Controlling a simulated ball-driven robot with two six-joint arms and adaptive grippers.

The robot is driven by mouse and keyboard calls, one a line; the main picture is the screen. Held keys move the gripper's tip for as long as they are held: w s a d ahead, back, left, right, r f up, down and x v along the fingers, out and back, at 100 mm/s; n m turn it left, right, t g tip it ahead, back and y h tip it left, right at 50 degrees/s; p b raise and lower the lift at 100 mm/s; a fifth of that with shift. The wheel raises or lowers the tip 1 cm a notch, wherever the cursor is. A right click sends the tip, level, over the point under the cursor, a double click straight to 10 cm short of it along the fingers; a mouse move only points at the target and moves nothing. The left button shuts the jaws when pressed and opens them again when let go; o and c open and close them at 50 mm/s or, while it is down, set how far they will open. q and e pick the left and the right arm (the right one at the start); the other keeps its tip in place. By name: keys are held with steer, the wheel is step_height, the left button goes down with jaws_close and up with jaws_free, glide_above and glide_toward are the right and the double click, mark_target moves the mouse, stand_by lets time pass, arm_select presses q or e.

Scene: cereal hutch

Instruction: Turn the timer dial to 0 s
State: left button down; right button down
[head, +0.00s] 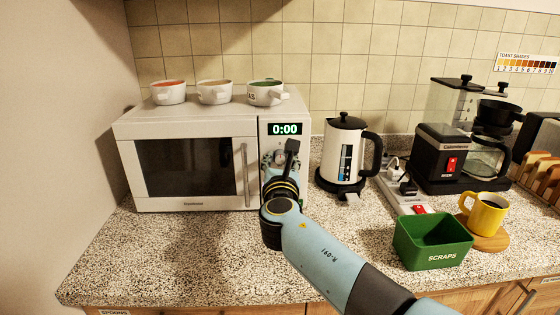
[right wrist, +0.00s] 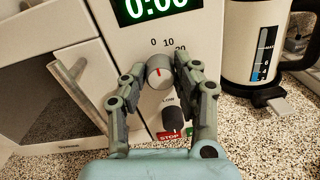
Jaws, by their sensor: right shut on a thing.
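The white microwave (head: 128,150) stands at the back left of the counter, its display (head: 285,129) reading 0:00. The round grey timer dial (right wrist: 159,72) shows in the right wrist view, with its red mark pointing up, slightly left, toward the printed 0. My right gripper (right wrist: 160,75) is shut on the dial, one finger on each side. In the head view my right gripper (head: 280,158) largely covers the dial. The black-tipped lower knob (right wrist: 172,119) is below the dial, above the red STOP label (right wrist: 168,135). My left gripper is not in view.
Several bowls (head: 214,92) stand on the microwave. A white kettle (head: 340,155) stands close on its right. A green scraps bin (head: 432,248), a yellow mug (head: 486,215) and a coffee machine (head: 440,160) are further right. The counter's front left is clear.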

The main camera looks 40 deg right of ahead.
steer(key=shift+f, duration=0.2)
steer(key=c, duration=1)
jaws_free()
steer(key=shift+r, duration=0.1)
steer(key=v, duration=0.7)
steer(key=shift+s+a, duration=0.2)
steer(key=shift+s, duration=0.05)
